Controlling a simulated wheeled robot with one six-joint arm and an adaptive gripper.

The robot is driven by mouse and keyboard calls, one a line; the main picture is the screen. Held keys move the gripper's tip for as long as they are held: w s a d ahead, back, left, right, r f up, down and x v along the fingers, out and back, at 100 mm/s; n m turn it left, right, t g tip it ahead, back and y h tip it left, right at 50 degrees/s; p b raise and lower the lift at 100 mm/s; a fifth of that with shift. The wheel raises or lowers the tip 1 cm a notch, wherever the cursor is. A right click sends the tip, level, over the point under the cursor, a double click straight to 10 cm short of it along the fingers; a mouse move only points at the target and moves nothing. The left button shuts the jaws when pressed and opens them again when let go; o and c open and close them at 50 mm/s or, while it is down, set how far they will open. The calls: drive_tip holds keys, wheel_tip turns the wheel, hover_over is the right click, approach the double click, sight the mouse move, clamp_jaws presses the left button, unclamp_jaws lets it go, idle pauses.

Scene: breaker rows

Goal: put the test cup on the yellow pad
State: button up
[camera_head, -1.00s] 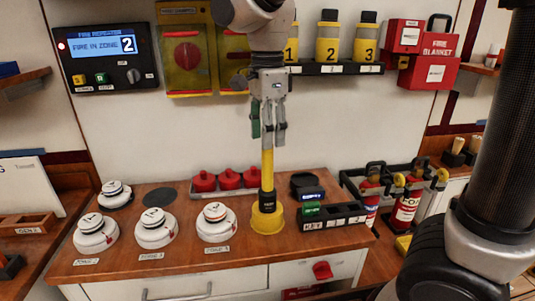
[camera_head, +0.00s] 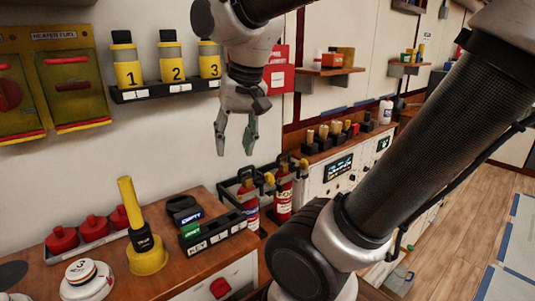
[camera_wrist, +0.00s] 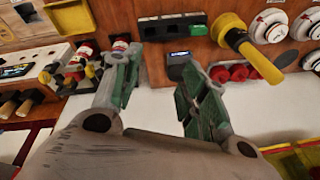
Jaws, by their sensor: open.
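The test cup (camera_head: 148,257) is a yellow cup with a black collar and a yellow pole, standing upright on the wooden counter. It also shows in the wrist view (camera_wrist: 232,27), at the upper right with its pole slanting toward the camera. I cannot tell a separate yellow pad from the cup's yellow base. My gripper (camera_head: 234,152) is open and empty, in the air above and to the right of the cup, clear of its pole. Both fingers with green pads show in the wrist view (camera_wrist: 155,70).
A black key tray (camera_head: 215,232) and red cups (camera_head: 92,228) flank the test cup. A white detector (camera_head: 88,279) sits in front. Fire extinguishers (camera_head: 283,195) stand in a rack below my gripper. Numbered yellow canisters (camera_head: 171,62) sit on a wall shelf.

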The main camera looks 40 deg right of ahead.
drive_tip(key=s+d+f+n+t, duration=0.1)
drive_tip(key=s+d+f+n, duration=0.2)
drive_tip(key=s+d+n, duration=0.1)
drive_tip(key=shift+s+d+h, duration=0.3)
drive_tip(key=shift+s+d, duration=0.2)
drive_tip(key=shift+s, duration=0.25)
drive_tip(key=shift+r, duration=0.1)
idle(0.8)
